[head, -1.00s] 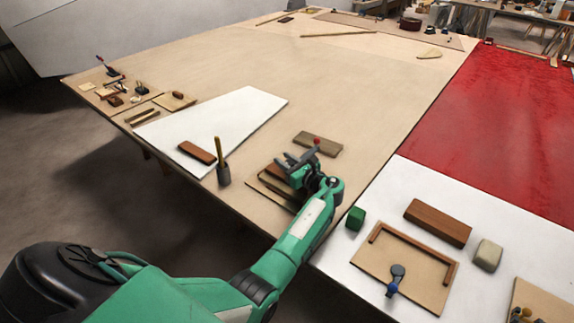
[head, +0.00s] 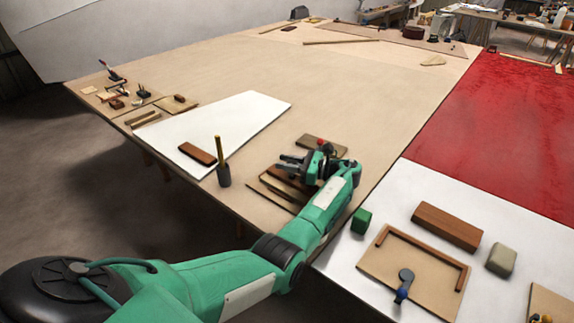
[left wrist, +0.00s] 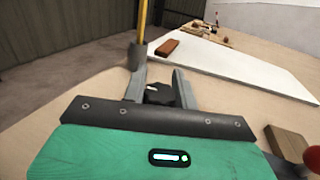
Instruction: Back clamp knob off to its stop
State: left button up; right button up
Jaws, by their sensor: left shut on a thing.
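My left gripper (head: 282,163) is over the stacked wooden boards near the table's front edge, its fingers pointing left. In the left wrist view, its two fingers (left wrist: 158,78) have a small dark piece, apparently the clamp knob (left wrist: 157,96), between them. Most of this piece and the clamp body are hidden by the hand. A red ball (head: 322,143) shows just behind the hand in the head view, and at the right edge of the left wrist view (left wrist: 313,158). I cannot tell how far the knob is turned. My right gripper is not in view.
A dark cup with a yellow stick (head: 222,172) stands close left of the hand. A brown block (head: 197,154) lies on the white sheet (head: 225,125). A wooden block (head: 307,140) is behind the hand. A green block (head: 361,221) is at the right. The table's middle is clear.

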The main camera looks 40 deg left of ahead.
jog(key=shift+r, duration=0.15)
pick_arm(q)
jog(key=o, duration=1)
jog(key=shift+c, duration=0.2)
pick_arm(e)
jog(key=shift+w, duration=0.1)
pick_arm(q)
jog(key=shift+d, duration=0.15)
jog(key=b+v, duration=0.3)
jog(key=v, duration=0.8)
jog(key=shift+f, duration=0.1)
jog(key=shift+b+v, duration=0.7)
jog(key=shift+v, duration=0.55)
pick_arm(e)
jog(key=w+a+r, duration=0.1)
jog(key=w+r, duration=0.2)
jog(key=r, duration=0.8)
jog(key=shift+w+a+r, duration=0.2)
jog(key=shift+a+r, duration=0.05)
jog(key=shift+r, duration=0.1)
pick_arm(q)
jog(key=shift+c, duration=0.2)
